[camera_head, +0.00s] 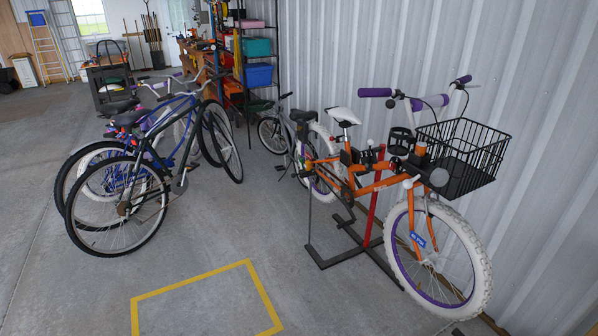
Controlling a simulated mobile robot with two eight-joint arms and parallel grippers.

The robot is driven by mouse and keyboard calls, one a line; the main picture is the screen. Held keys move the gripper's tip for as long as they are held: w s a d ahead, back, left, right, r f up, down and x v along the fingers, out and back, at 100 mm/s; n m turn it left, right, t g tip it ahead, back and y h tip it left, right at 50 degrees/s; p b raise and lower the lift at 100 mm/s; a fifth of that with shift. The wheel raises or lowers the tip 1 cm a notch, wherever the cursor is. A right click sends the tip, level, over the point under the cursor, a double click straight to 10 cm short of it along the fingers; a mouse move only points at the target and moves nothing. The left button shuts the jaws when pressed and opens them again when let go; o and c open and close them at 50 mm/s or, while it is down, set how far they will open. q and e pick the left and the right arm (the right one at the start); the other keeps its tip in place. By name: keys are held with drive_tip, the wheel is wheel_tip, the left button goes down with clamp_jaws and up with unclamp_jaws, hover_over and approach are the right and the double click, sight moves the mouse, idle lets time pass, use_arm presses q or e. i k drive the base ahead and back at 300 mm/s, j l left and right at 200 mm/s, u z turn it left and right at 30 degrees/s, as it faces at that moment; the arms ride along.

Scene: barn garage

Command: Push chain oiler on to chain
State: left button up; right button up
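An orange bicycle (382,185) with white tyres, purple grips and a black wire front basket (466,157) stands on the right beside the metal wall. It is held by a repair stand with a red post (374,205) and a dark base (340,256) on the floor. The bicycle's chain area (343,190) is small and partly covered by frame parts, so I cannot make out the chain clearly. I cannot identify a chain oiler in this view. Neither of my grippers shows.
Several bicycles (140,170) stand together at the left. A smaller bicycle (290,132) stands behind the orange one. Shelves with coloured bins (257,75) stand at the back. A yellow floor outline (190,282) marks clear concrete in front.

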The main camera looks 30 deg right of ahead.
sight(308, 171)
drive_tip(key=i+l, duration=0.25)
drive_tip(key=i, duration=0.2)
drive_tip(key=i+l, duration=0.25)
drive_tip(key=i, duration=0.2)
drive_tip(key=i+l, duration=0.25)
drive_tip(key=i, duration=0.25)
drive_tip(key=i+l+z, duration=0.1)
drive_tip(key=i+l, duration=0.2)
drive_tip(key=i, duration=0.15)
drive_tip(key=i+l, duration=0.2)
drive_tip(key=i, duration=0.25)
drive_tip(key=i+l, duration=0.25)
drive_tip(key=i, duration=0.25)
